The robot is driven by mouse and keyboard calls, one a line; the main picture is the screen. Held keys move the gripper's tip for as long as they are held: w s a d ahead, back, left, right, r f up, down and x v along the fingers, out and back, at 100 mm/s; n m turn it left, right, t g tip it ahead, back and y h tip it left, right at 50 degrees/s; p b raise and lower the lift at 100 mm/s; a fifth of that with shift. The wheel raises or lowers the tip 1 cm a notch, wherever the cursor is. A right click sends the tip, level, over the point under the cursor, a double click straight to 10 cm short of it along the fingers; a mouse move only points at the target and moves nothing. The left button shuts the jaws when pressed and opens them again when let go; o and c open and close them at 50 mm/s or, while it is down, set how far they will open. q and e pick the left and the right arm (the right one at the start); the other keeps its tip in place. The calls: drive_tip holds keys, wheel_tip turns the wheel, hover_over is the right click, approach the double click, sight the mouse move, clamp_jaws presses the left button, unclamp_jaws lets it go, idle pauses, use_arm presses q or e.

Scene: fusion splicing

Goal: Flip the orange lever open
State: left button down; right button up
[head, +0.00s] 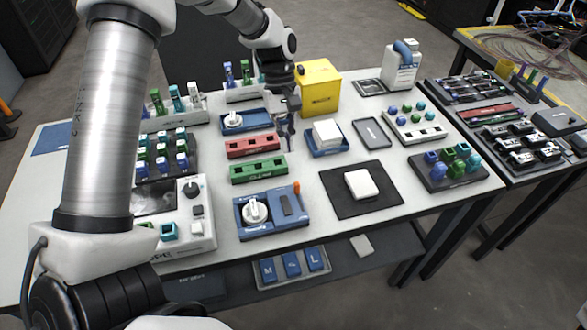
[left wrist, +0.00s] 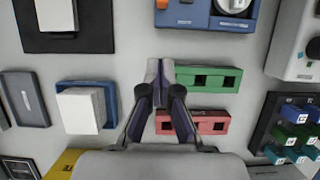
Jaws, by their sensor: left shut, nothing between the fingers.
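The orange lever (head: 297,187) stands up at the back right corner of a blue device (head: 288,226) with a round white knob and a dark slot. In the left wrist view, part of the orange lever (left wrist: 163,4) shows at the top edge on the blue device (left wrist: 192,18). My left gripper (head: 291,146) points down over the table behind the device, near the right ends of the red and green blocks. It is shut and empty, apart from the lever. In the left wrist view, its fingertips (left wrist: 159,66) meet beside the green block. My right gripper is not seen.
The red block (head: 252,146) and green block (head: 258,169) lie behind the device. A blue tray (head: 327,153) with a white box and a black mat (head: 340,201) with a white block lie to the right. A yellow box (head: 319,88) stands farther back.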

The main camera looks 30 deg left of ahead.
sight(297, 188)
use_arm(q)
drive_tip(key=x, duration=0.4)
drive_tip(key=s+d, duration=0.2)
drive_tip(key=shift+s+d+f, duration=0.1)
drive_tip(key=shift+d, duration=0.2)
drive_tip(key=shift+s+d, duration=0.25)
drive_tip(key=shift+d, duration=0.05)
drive_tip(key=shift+w+a, duration=0.1)
drive_tip(key=s+d+p, duration=0.1)
drive_tip(key=s+d, duration=0.2)
drive_tip(key=d, duration=0.1)
drive_tip(key=shift+s, duration=0.15)
drive_tip(key=shift+a, duration=0.1)
